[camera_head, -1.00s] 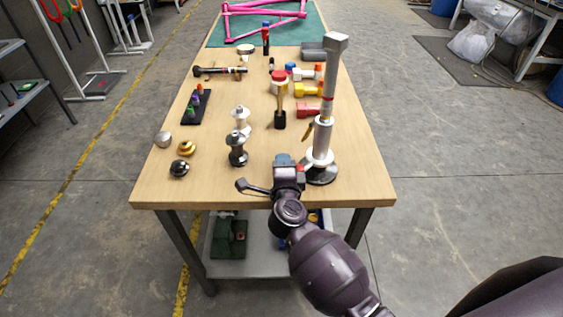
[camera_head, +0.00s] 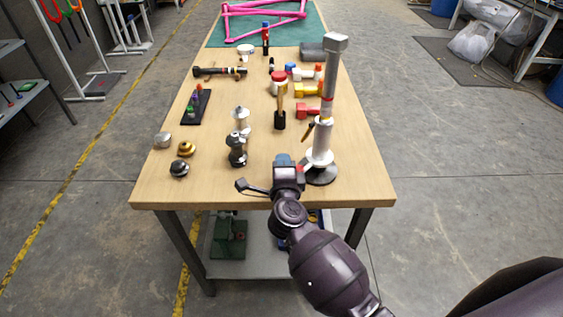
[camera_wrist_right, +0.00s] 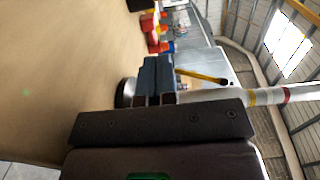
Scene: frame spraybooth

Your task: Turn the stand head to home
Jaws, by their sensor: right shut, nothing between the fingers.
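The stand rises at the right front of the table in the head view, with a round dark base (camera_head: 321,176), a white lower tube (camera_head: 323,138) and a red ring. Its grey head (camera_head: 336,43) is at the top. My right gripper (camera_head: 284,160) is shut and empty, just left of the stand base. In the wrist view its fingers (camera_wrist_right: 155,78) overlap the lower stand; I cannot tell whether they touch it. My left gripper is out of view.
Left of my right gripper stand a dark spool-like part (camera_head: 237,150) and a silver one (camera_head: 241,117). A mallet-like tool (camera_head: 279,100) stands behind. Small round parts (camera_head: 180,168) lie at the left front. A pink frame (camera_head: 262,20) lies on a green mat. The right table edge is close to the stand.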

